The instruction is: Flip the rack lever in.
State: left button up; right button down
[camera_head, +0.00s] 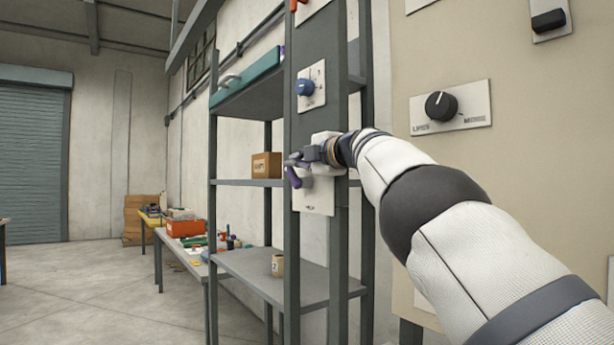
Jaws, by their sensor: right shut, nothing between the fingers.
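The rack lever, a purple handle (293,178), sticks out from a white plate (317,200) on the front upright of the grey shelf rack (305,130). My right gripper (296,161) is just above and beside the lever, with its fingers shut and empty. I cannot tell whether the fingers touch the lever. The gripper and wrist hide the upper part of the plate and the lever's base. My left gripper is out of view.
A blue knob (305,87) sits on a plate above the lever. A beige panel with a black dial (441,106) stands at the right, behind my right arm. The shelves hold a cardboard box (266,165) and a beige cup (278,265). Open floor (100,290) lies at the left.

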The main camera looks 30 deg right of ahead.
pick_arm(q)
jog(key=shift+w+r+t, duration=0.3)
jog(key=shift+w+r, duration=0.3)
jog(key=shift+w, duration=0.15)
pick_arm(e)
jog(key=s+r, duration=0.9)
jog(key=r, duration=0.1)
jog(key=shift+s+d, duration=0.35)
jog(key=shift+d, duration=0.05)
